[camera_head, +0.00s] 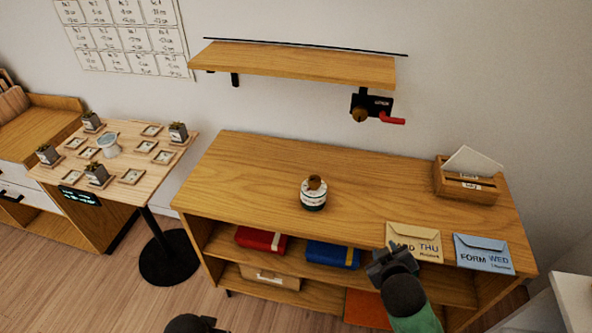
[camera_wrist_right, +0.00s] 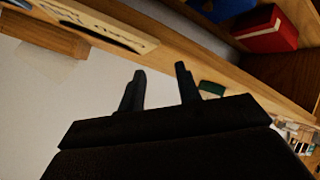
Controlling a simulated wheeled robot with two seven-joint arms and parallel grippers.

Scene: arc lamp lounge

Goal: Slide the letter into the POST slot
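A white letter (camera_head: 472,163) stands tilted in a wooden holder (camera_head: 438,181) at the right back of the sideboard; the holder's small label is too small to read surely. A tan envelope (camera_head: 408,247) reading THU and a blue envelope (camera_head: 484,262) reading FORM WED lie at the sideboard's front right edge. My right gripper (camera_head: 385,263) is at the front edge by the tan envelope, apart from the letter. In the right wrist view its two fingers (camera_wrist_right: 160,88) are apart with nothing between them. A dark part of my left arm shows at the bottom edge; its fingers are hidden.
A jar with a brown top (camera_head: 313,194) stands mid-sideboard (camera_head: 260,165). Red (camera_head: 260,240) and blue (camera_head: 333,255) boxes lie on the shelf below. A wall shelf (camera_head: 300,65) with a red-handled device (camera_head: 372,105) hangs above. A small table (camera_head: 125,150) stands left.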

